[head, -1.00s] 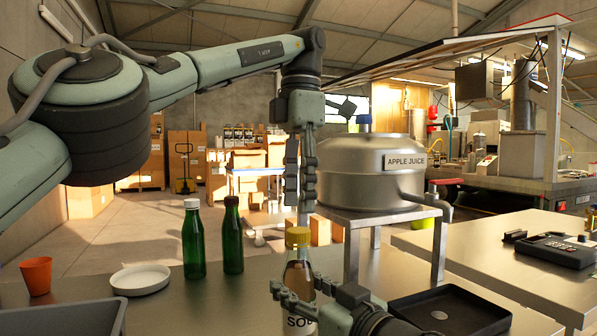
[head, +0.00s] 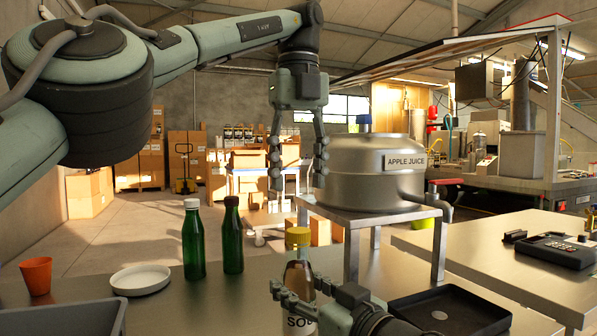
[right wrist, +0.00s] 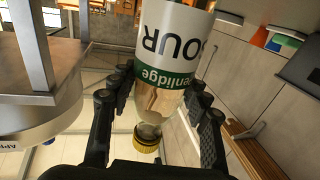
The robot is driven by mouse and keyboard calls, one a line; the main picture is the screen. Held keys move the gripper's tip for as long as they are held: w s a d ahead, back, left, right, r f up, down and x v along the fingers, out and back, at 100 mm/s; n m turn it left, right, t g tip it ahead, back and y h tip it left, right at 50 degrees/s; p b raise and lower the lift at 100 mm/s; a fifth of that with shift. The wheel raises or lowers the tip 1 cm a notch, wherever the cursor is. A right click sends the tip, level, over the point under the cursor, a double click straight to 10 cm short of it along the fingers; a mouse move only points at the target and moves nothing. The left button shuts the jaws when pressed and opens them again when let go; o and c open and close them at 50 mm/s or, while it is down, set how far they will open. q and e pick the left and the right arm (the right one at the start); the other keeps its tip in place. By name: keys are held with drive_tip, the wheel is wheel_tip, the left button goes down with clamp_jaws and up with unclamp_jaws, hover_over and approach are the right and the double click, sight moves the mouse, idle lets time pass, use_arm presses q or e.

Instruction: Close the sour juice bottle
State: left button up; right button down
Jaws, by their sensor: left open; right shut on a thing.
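The sour juice bottle (head: 299,272) stands upright at the table's front, with pale glass, a white label reading "SO..." and a yellow cap (head: 298,237) on its neck. My right gripper (head: 302,289) is shut around the bottle's body below the cap. In the right wrist view the bottle (right wrist: 180,60) appears upside down between the fingers, with the cap (right wrist: 147,140) at its neck. I cannot tell how tightly the cap sits. My left gripper (head: 298,178) is open and empty, pointing down above the cap, clear of it.
Two green bottles (head: 194,243) (head: 233,240), a white plate (head: 141,279) and an orange cup (head: 37,276) stand left. The apple juice tank (head: 350,170) on its metal stand (head: 375,214) is close right of my left gripper. A black tray (head: 450,310) lies right.

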sight(298, 230)
use_arm(q)
drive_tip(key=shift+f, duration=4.05)
